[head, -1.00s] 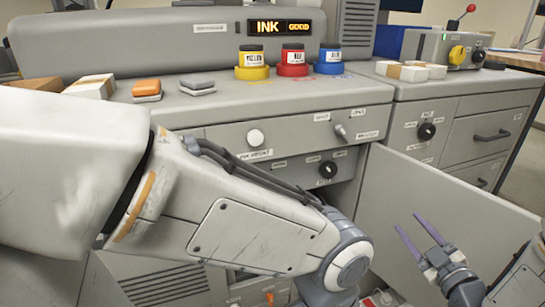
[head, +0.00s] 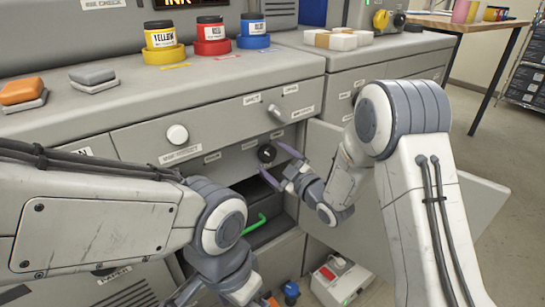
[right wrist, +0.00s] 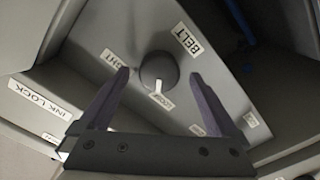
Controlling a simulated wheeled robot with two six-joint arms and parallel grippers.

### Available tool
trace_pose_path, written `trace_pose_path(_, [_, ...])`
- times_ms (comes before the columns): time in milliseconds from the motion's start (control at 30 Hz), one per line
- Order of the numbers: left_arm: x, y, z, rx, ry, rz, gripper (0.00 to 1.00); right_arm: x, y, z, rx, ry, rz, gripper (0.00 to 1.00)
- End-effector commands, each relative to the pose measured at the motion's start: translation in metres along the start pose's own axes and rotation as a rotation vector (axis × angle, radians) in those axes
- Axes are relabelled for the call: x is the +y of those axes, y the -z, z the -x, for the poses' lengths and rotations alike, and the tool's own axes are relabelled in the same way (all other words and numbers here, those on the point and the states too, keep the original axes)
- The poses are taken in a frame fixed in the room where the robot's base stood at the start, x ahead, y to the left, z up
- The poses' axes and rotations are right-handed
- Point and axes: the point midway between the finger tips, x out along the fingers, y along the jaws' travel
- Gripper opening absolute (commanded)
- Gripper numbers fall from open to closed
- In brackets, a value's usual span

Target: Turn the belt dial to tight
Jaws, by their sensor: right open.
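The belt dial (head: 267,153) is a dark round knob on the cabinet front, inside the opened bay. In the right wrist view the dial (right wrist: 158,68) has a white pointer aimed at a small label, apparently LOOSE (right wrist: 168,101). A BELT label (right wrist: 193,40) is above right, and a partly covered label, likely TIGHT (right wrist: 114,59), is at the left. My right gripper (head: 273,159) is open, with its purple fingers either side of the dial in the right wrist view (right wrist: 159,76); contact is not clear. My left gripper is barely visible at the bottom edge; its jaws are unclear.
An open door panel (head: 455,190) stands right of the bay. A green handle (head: 255,224) is inside the bay below the dial. A white knob (head: 177,134) and a small lever (head: 275,111) are on the panel above. Ink jars (head: 210,36) stand on top.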

Motion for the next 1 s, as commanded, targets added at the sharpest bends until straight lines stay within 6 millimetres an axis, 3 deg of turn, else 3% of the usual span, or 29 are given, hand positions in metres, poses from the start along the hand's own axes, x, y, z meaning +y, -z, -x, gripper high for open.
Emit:
trace_pose_path(133, [0.0,0.0,0.0001,0.0,0.0,0.0,1.0,0.0008,-0.0003,-0.0114,-0.001,-0.002,0.0,0.97])
trace_pose_path(433, [0.0,0.0,0.0001,0.0,0.0,0.0,1.0,0.0022,-0.0017,-0.0125,-0.003,-0.004,-0.001,0.97])
trace_pose_path(467, [0.0,0.0,0.0001,0.0,0.0,0.0,1.0,0.0023,-0.0017,-0.0124,-0.003,-0.004,-0.001,0.89])
trace_pose_path(667, [0.0,0.0,0.0001,0.0,0.0,0.0,1.0,0.0027,-0.0019,-0.0119,-0.003,-0.005,0.0,0.13])
trace_pose_path(1000, [-0.0001,0.0,-0.0006,0.0,0.0,0.0,1.0,0.0028,-0.002,-0.0119,-0.003,-0.005,-0.046,0.11])
